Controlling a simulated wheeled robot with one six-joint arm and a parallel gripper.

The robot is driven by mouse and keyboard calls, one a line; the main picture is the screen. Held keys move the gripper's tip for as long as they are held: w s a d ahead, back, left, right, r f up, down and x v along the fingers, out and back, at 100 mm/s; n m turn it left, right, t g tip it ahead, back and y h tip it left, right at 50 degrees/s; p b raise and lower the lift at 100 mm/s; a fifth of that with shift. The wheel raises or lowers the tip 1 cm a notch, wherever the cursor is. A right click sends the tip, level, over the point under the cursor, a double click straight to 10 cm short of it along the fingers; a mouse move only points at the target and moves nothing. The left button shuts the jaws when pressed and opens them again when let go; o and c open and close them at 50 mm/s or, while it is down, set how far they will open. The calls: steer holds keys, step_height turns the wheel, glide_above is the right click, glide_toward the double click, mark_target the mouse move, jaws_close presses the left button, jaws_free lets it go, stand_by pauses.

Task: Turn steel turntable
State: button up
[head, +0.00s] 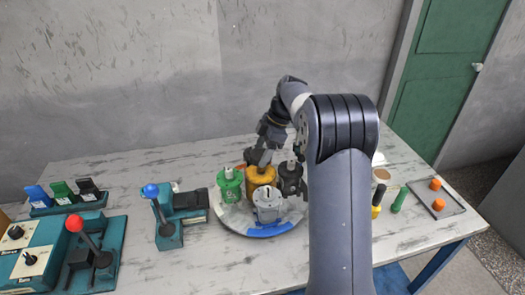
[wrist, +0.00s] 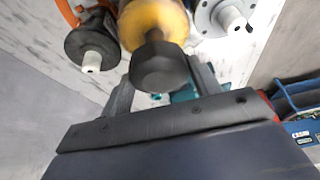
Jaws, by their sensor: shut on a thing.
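The round steel turntable (head: 232,219) stands on the table, with a blue section (head: 268,231) at its front. It carries a green motor (head: 230,185), an orange-yellow motor (head: 261,177), a dark motor (head: 291,178) and a grey motor (head: 267,205). My gripper (head: 259,158) reaches down over the orange-yellow motor. In the wrist view, my gripper's fingers (wrist: 160,78) lie either side of a black faceted knob (wrist: 158,66), shut on it. The knob sits at the end of the yellow body (wrist: 150,20). The exact finger contact is partly hidden.
A blue-knobbed lever unit (head: 166,226) stands left of the turntable, with a red-knobbed lever unit (head: 92,258) farther left. Screwdrivers (head: 377,202) and a tray (head: 450,207) with orange pieces lie at right. My arm hides part of the table.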

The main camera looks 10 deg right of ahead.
stand_by(0.5)
steer(key=o, duration=1.4)
steer(key=v, duration=1.1)
steer(key=shift+w, duration=0.1)
steer(key=shift+f, duration=0.1)
steer(key=x, duration=1.1)
